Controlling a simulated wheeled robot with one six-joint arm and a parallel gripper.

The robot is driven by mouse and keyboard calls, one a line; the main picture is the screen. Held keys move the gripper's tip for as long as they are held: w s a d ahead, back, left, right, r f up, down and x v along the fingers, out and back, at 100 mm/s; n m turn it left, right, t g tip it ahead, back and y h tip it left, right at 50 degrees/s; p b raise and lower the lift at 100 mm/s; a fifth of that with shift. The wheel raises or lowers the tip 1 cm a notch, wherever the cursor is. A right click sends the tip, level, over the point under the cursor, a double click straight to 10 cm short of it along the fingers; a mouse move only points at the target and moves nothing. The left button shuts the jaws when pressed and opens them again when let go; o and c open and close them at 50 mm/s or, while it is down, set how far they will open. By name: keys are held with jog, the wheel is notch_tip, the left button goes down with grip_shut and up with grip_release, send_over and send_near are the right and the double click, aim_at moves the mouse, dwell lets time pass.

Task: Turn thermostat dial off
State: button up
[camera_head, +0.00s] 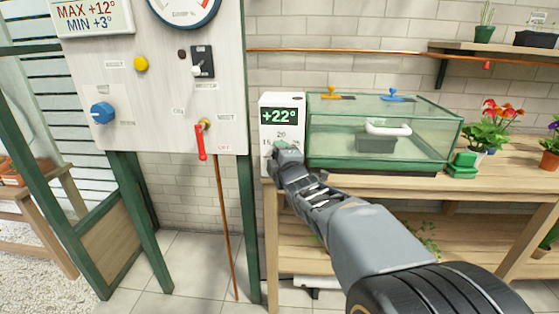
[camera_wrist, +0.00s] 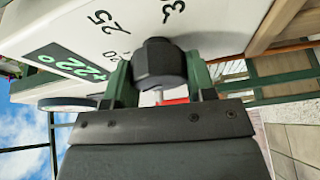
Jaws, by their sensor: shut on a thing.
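The thermostat (camera_head: 291,100) is a white box at the left end of the wooden bench, with a green display reading +22°. Its dark, faceted dial (camera_wrist: 160,62) shows in the wrist view, with numbers around it, 25 among them. My gripper (camera_head: 285,149) is at the lower front of the thermostat. Its green fingers are on both sides of the dial and shut on it. In the head view my gripper hides the dial. The dial's pointer and off mark cannot be made out.
A glass propagator case (camera_head: 330,140) with a green frame stands just right of the thermostat. A control board (camera_head: 150,80) to the left carries a blue knob (camera_head: 102,112) and a red lever (camera_head: 201,142). Potted flowers (camera_head: 492,125) stand further right.

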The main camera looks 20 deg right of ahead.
jog(key=n+g+b, duration=0.1)
jog(key=n, duration=0.3)
jog(key=shift+f+g, duration=0.1)
jog(key=shift+g, duration=0.2)
jog(key=n+g+h, duration=0.1)
jog(key=n, duration=0.2)
jog(key=shift+g, duration=0.3)
jog(key=n+g+p, duration=0.1)
jog(key=n, duration=0.1)
jog(key=n+h+p, duration=0.1)
jog(key=n, duration=0.1)
jog(key=shift+g+h, duration=0.3)
jog(key=shift+g, duration=0.1)
jog(key=shift+f+n+g+h+p, duration=0.15)
jog(key=shift+n+g+h+p, duration=0.25)
jog(key=shift+n+h+p, duration=0.5)
jog(key=shift+d+f+n, duration=0.1)
jog(key=shift+n, duration=0.3)
jog(key=o, duration=0.9)
